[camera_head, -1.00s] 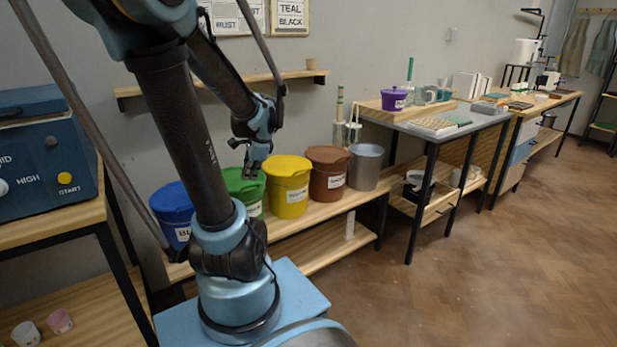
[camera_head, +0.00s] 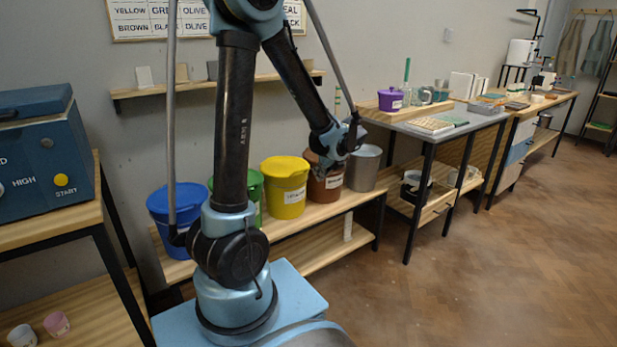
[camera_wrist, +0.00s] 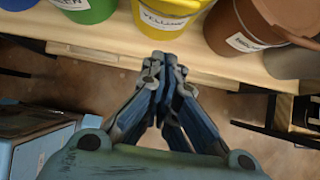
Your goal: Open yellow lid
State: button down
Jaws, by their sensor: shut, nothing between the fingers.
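The yellow bucket (camera_head: 284,193) stands on the wooden shelf between the green and brown buckets. Its yellow lid (camera_head: 285,166) lies on top and looks closed. In the wrist view only the lower part of the yellow bucket (camera_wrist: 165,18), with its label, shows at the top; its lid is out of that picture. My gripper (camera_wrist: 166,62) is shut and empty, its tips in front of the shelf edge and below the bucket in the picture. In the head view my gripper (camera_head: 326,172) is in front of the brown bucket, right of the yellow one.
The green bucket (camera_head: 256,192) is left of the yellow one, and the brown bucket (camera_head: 325,187) is right of it and close. A grey bin (camera_head: 363,168) and a blue bucket (camera_head: 172,208) stand at the ends of the shelf (camera_head: 300,222). The floor in front is clear.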

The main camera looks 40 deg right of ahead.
jog(key=x, duration=1)
jog(key=shift+w+r, duration=0.55)
jog(key=shift+r, duration=0.3)
jog(key=shift+w+r, duration=0.55)
jog(key=shift+r, duration=0.35)
jog(key=shift+r, duration=0.1)
